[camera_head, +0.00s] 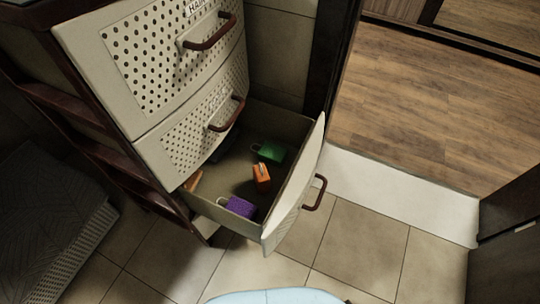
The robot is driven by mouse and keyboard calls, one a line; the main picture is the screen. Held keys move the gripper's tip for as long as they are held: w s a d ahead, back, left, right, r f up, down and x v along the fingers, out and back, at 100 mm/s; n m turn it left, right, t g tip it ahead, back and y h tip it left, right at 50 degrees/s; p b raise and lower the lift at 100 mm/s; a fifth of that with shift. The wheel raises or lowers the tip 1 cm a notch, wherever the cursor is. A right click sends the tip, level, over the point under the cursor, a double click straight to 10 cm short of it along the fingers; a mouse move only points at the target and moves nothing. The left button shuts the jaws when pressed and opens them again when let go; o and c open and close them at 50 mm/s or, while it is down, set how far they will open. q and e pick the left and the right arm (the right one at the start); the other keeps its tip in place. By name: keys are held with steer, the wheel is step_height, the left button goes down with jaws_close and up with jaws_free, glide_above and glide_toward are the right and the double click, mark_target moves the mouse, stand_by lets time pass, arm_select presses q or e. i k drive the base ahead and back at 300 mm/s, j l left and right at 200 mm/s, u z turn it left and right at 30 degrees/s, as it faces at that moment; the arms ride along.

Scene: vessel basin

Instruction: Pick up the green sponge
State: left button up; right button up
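A small green block-like object (269,152) lies in the open bottom drawer (292,203), near its back right wall. It has what looks like a thin loop at its left end, more like a padlock than a plain sponge; it is too small to tell for certain. No other green thing shows. Neither of my grippers is in view.
An orange block-like object (262,178) and a purple one (241,207) lie in the same drawer. A brownish item (192,181) sits at its left side. Two closed drawers (175,50) overhang the drawer's back left part. Tiled floor (346,240) in front is clear.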

mark_target(272, 154)
steer(key=k+j, duration=0.1)
steer(key=j, duration=1.55)
steer(key=u, duration=0.05)
